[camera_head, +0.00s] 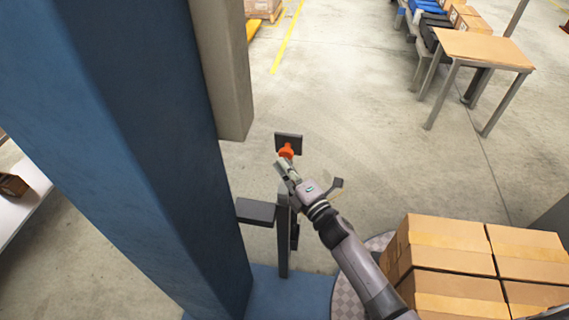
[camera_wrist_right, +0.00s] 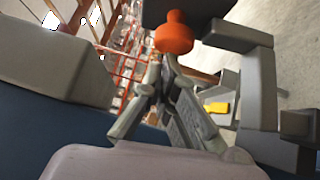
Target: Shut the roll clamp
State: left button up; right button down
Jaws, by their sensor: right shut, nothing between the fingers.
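An orange knob (camera_head: 286,150) sits in front of a dark rectangular plate (camera_head: 289,138) at the middle of the head view. The right wrist view shows the knob (camera_wrist_right: 176,36) near its top centre. A dark grey post (camera_head: 283,250) stands below, beside the blue column. I cannot tell which of these parts make up the roll clamp, or how far it is closed. My right gripper (camera_head: 281,165) is shut and empty, its fingertips (camera_wrist_right: 164,66) just short of the knob. Whether they touch it I cannot tell. My left gripper is not in view.
A big blue column (camera_head: 150,150) with a beige block (camera_head: 222,70) stands close on the left. Stacked cartons (camera_head: 445,250) stand at the lower right. A wooden-topped table (camera_head: 483,48) is at the back right. Bare floor lies between.

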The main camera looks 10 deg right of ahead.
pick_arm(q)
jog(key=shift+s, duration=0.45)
pick_arm(e)
jog(key=shift+w, duration=0.1)
